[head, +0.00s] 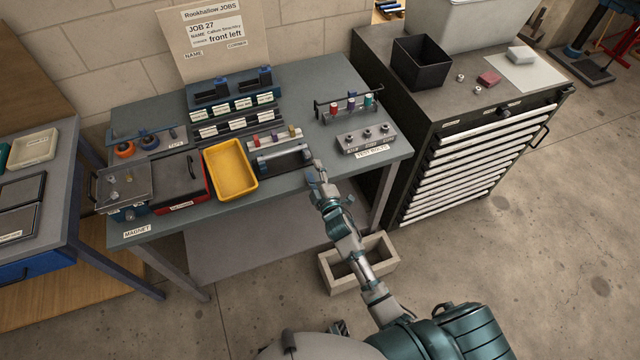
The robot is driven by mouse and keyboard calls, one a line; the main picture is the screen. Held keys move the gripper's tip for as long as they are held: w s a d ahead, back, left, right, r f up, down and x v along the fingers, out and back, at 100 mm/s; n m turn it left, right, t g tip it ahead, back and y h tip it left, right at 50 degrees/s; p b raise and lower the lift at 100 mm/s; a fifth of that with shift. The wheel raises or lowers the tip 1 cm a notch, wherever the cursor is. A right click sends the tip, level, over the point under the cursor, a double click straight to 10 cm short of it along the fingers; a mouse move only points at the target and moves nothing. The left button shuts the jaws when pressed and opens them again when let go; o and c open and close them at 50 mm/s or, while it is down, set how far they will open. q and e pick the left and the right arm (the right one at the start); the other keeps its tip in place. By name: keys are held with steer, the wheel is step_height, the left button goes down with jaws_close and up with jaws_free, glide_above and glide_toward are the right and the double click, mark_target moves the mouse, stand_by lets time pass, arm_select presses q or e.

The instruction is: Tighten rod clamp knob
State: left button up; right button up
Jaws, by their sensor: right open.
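A pale horizontal rod (283,153) lies across a dark clamp fixture (284,166) near the front edge of the grey workbench (330,100). Which part of the fixture is its knob is too small to tell. My right gripper (315,168) is open and empty. It is at the bench's front edge, just right of the fixture's right end. Whether it touches the fixture cannot be told. My left gripper does not show.
A yellow tray (231,169) and red case (180,180) stand left of the fixture. A "test bolts" block (366,139) and rack of coloured pieces (347,106) stand right. A drawer cabinet (480,150) adjoins the bench. A hollow block (357,263) lies on the floor.

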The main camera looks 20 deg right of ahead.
steer(key=s, duration=0.7)
steer(key=shift+d, duration=0.2)
